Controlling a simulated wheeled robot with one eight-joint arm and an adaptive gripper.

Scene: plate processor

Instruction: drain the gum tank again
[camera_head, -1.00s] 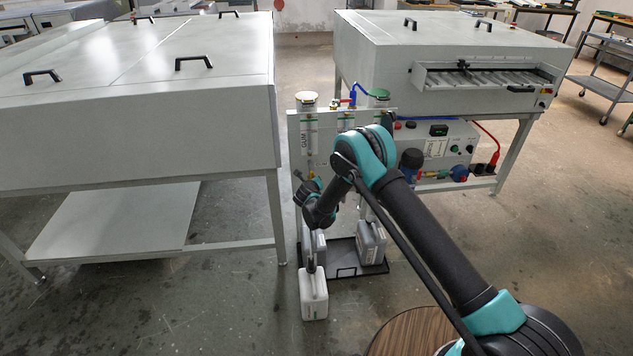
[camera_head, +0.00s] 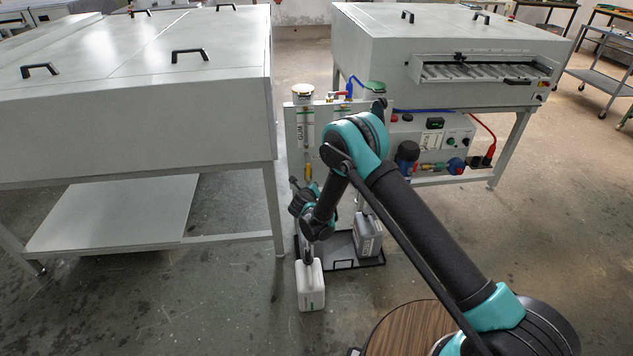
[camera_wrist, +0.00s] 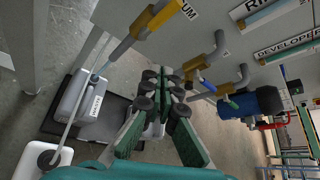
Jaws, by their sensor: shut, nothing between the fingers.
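The gum tank is a clear upright tube marked GUM (camera_head: 303,128) with a pale cap, on the grey panel in the head view. In the wrist view its yellow drain fitting (camera_wrist: 148,20) is at the upper left. A thin hose runs down from that side to the white canister (camera_wrist: 25,168), which stands on the floor in the head view (camera_head: 310,290). My gripper (camera_wrist: 164,84) is shut and empty, below and to the right of the fitting in the wrist picture and apart from it. In the head view my wrist hides the lower gum pipework.
A grey canister (camera_head: 367,234) stands on a black floor tray (camera_head: 340,262). RINSE and DEVELOPER tubes with more yellow fittings (camera_wrist: 238,78) and a blue pump (camera_wrist: 255,103) are to the right. Large machines (camera_head: 130,120) stand on both sides; the front floor is open.

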